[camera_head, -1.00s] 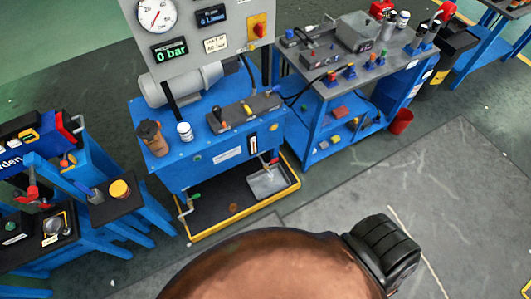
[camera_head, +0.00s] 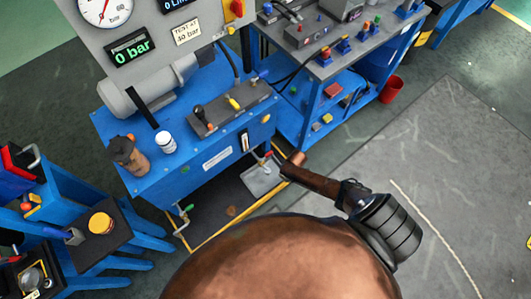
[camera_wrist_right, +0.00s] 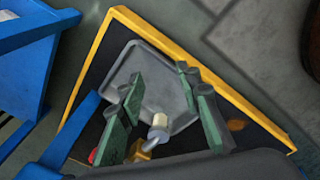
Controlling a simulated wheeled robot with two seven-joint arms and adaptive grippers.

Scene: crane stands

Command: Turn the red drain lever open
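The red drain lever (camera_head: 267,155) shows at the lower right of the blue bench front in the head view, just above a grey pan (camera_head: 262,183). In the right wrist view a bit of red (camera_wrist_right: 93,156) shows at the lower left, mostly hidden behind a finger. A brass fitting with a pale pipe end (camera_wrist_right: 158,131) lies between the fingers in that view. My right gripper (camera_wrist_right: 160,78) is open, its two green fingers wide apart, with nothing held. In the head view my right arm reaches toward the lever. My left gripper is in neither view.
The gauge panel (camera_head: 150,45) reads 0 bar. A green-handled valve (camera_head: 186,209) sits at the bench's lower left. A yellow-edged floor tray (camera_wrist_right: 215,75) lies below. Grey floor is clear on the right.

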